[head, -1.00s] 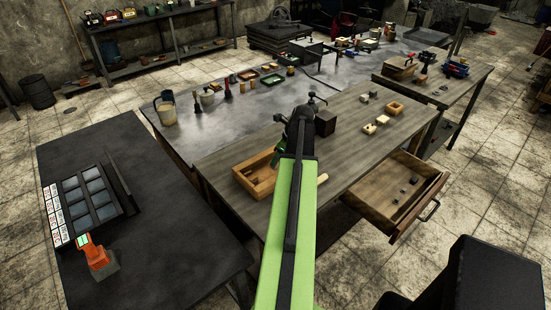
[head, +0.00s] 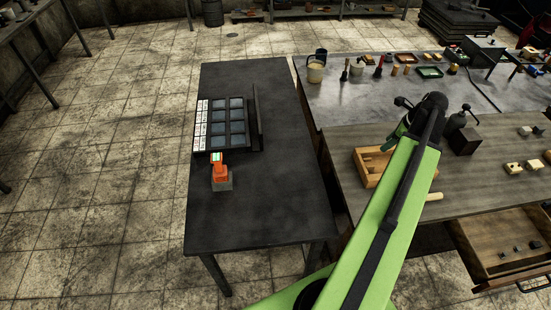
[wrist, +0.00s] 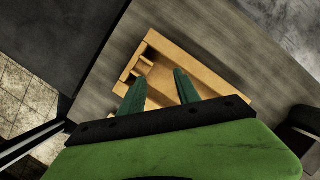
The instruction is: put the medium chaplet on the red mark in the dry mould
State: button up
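My gripper (head: 392,140) hangs over a wooden box (head: 364,178) on the grey-brown bench. In the wrist view, its two green fingers (wrist: 159,88) are apart with nothing between them, above the same box (wrist: 225,76). The box has small wooden dividers at one end. A black case (head: 243,146) with several compartments and a strip of picture labels lies on the dark table, its lid raised at the right. I cannot make out chaplets in its compartments. I cannot tell which thing is the dry mould, and no red mark is visible.
An orange device (head: 219,172) stands in front of the case. The front of the dark table (head: 260,215) is clear. An open drawer (head: 510,262) juts from the bench at right. A dark block (head: 465,141) stands near my gripper. Cups and trays fill the metal bench behind.

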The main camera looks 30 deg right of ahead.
jog(key=w+a+n+g, duration=0.1)
jog(key=w+a+n, duration=0.4)
jog(key=a, duration=0.3)
jog(key=w+a+n, duration=0.4)
jog(key=w+a, duration=0.1)
jog(key=a, duration=0.3)
jog(key=w+a+f+n+g+h, duration=0.1)
jog(key=w+a+n+g, duration=0.1)
jog(key=a+n, duration=1.9)
jog(key=w+a, duration=0.1)
jog(key=a, duration=1.4)
jog(key=shift+w+a+f+g, duration=0.15)
jog(key=shift+w+a+g, duration=0.05)
jog(key=shift+a+g, duration=0.1)
notch_tip(320, 180, down, 3)
jog(key=b, duration=0.3)
jog(key=shift+d, duration=0.1)
